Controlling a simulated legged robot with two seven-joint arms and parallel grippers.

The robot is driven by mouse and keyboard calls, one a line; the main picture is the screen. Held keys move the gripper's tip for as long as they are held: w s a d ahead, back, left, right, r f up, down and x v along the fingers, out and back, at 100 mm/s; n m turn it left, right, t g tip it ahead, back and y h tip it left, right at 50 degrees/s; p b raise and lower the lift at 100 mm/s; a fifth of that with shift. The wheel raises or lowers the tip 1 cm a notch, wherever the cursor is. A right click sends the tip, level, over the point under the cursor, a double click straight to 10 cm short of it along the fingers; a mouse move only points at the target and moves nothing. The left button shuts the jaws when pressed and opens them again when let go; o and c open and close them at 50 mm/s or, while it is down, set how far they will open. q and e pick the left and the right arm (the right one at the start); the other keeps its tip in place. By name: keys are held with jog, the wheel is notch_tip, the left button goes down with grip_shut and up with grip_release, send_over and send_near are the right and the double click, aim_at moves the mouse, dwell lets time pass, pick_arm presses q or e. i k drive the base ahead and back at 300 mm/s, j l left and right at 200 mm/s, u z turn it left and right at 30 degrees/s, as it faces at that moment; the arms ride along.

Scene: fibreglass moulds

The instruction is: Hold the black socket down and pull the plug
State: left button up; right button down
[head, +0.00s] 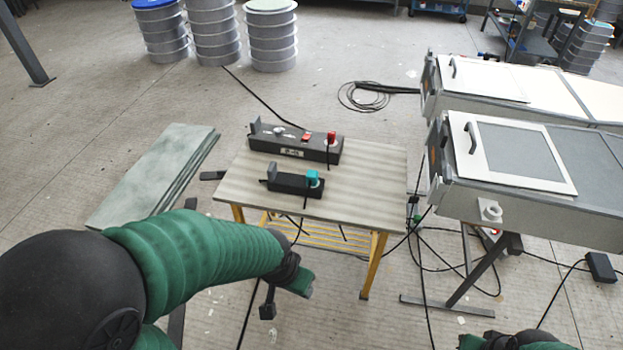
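A small black socket block (290,184) lies near the front of the small table, with a teal plug (312,178) upright at its right end. Behind it is a longer black socket box (280,148) with a pale label, and a red plug (331,138) stands at its right end. A dark cable hangs from each plug. My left gripper (286,298) is in front of and below the table edge, apart from both sockets; its fingers look spread and empty. My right gripper (515,342) is only partly in view at the bottom right edge, so its fingers cannot be made out.
The table (375,180) has bare top to the right of the sockets. Grey cabinets with white lids (515,155) stand on the right. Loose cables (440,262) lie on the floor between. Greenish boards (160,170) are stacked left. Drums (270,35) stand behind.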

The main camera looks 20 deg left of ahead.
aim_at(313, 177)
jog(key=i+j+u, duration=0.15)
jog(key=j, duration=0.3)
jog(key=i+j+u, duration=0.1)
jog(key=i+j, duration=0.25)
jog(key=i+j+u, duration=0.15)
jog(key=i+j, duration=0.15)
jog(key=j, duration=0.2)
